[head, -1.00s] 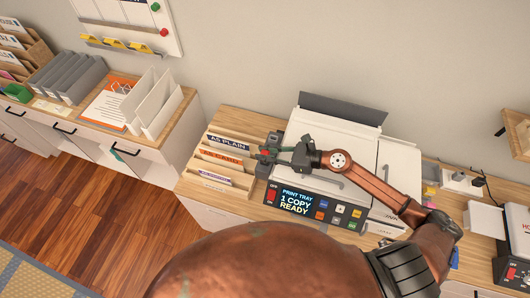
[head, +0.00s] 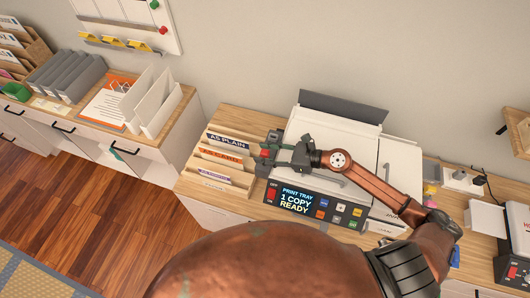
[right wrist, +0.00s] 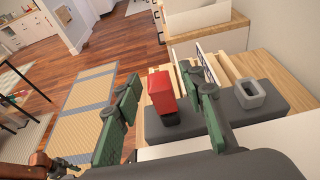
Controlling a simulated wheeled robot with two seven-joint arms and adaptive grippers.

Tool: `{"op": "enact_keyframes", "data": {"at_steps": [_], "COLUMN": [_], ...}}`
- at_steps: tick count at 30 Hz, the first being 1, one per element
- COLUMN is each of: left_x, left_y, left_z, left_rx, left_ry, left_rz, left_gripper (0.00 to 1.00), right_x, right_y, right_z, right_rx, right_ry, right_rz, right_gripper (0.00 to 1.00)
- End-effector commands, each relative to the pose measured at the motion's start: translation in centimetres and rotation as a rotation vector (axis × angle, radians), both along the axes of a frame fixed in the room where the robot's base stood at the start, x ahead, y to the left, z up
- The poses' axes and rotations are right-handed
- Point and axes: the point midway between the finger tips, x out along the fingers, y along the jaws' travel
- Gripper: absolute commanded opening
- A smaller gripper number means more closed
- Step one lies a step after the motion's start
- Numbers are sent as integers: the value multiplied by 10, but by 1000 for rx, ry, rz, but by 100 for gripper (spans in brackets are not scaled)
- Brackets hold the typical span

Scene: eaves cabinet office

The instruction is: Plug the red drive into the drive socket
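The red drive (right wrist: 162,92) stands nearly upright, with its dark lower end at the left part of a dark grey block (right wrist: 197,122). I cannot tell whether that end is seated in the block. A light grey ring with a rectangular opening (right wrist: 250,94), perhaps the drive socket, is empty at the block's right end. My right gripper (right wrist: 160,98) is open, its green fingers on either side of the drive with gaps showing. In the head view my right gripper (head: 266,154) is over the block's place, left of the printer, and partly hides the drive. My left gripper is not in view.
The printer (head: 325,147) with its lit control panel (head: 298,201) stands right of the block. A wooden sorter with labelled cards (head: 222,163) is close on the left. The wall is behind. A power strip (head: 460,181) lies further right.

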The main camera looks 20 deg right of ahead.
Motion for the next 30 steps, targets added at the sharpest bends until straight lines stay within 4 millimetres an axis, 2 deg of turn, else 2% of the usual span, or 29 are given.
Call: {"op": "enact_keyframes", "data": {"at_steps": [7, 15, 21, 30], "left_x": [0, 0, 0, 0], "left_y": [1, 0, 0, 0], "left_z": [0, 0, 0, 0], "left_rx": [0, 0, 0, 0], "left_ry": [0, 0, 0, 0], "left_rz": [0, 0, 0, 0], "left_gripper": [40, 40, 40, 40], "right_x": [-10, -41, -57, -65], "right_y": [-15, -59, -85, -96], "right_z": [4, 20, 30, 36], "right_rx": [-1, -2, 0, 0], "right_ry": [2, 4, 3, 0], "right_rz": [-1, -2, -2, 1], "right_gripper": [37, 37, 37, 37]}}
